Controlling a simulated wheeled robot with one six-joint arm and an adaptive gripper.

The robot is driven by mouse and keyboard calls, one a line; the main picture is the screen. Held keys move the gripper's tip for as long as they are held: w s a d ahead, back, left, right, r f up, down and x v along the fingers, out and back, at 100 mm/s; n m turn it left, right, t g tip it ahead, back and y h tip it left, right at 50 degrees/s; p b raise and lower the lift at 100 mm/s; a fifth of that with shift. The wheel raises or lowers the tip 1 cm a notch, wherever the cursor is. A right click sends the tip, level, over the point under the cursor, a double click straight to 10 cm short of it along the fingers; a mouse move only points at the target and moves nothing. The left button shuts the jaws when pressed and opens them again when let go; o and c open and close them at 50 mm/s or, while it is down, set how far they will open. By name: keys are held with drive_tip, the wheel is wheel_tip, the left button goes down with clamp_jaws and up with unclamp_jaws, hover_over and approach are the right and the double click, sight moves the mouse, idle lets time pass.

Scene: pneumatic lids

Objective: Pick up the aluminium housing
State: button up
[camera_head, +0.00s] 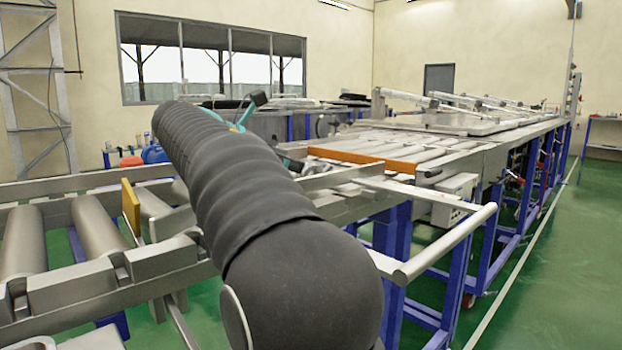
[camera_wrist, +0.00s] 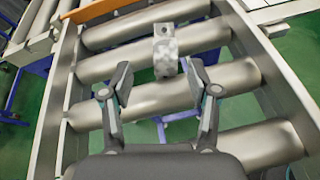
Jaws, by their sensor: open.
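The aluminium housing (camera_wrist: 165,48) shows in the wrist view as a small mottled light-grey block with a dark round hole near its far end. It lies across the metal rollers, just beyond my fingertips and roughly centred between them. My gripper (camera_wrist: 157,74) is open, its two dark fingers spread apart with nothing between them. I cannot see the fingers touching the housing. In the head view my dark sleeved arm covers the middle of the picture, and I cannot make out the housing there.
A roller conveyor (camera_head: 80,298) with metal side rails runs below my arm. A yellow plate (camera_head: 131,207) stands on it at left. A silver handrail (camera_head: 447,245) sticks out at right. A long blue-legged line (camera_head: 487,240) extends back right. Green floor is clear at right.

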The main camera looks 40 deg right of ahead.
sight(306, 165)
drive_tip(key=x, duration=0.4)
drive_tip(key=shift+s+d+b, duration=0.1)
drive_tip(key=shift+s+b, duration=0.2)
drive_tip(key=shift+s, duration=0.1)
drive_tip(key=shift+d+f, duration=0.1)
drive_tip(key=shift+d, duration=0.35)
clamp_jaws()
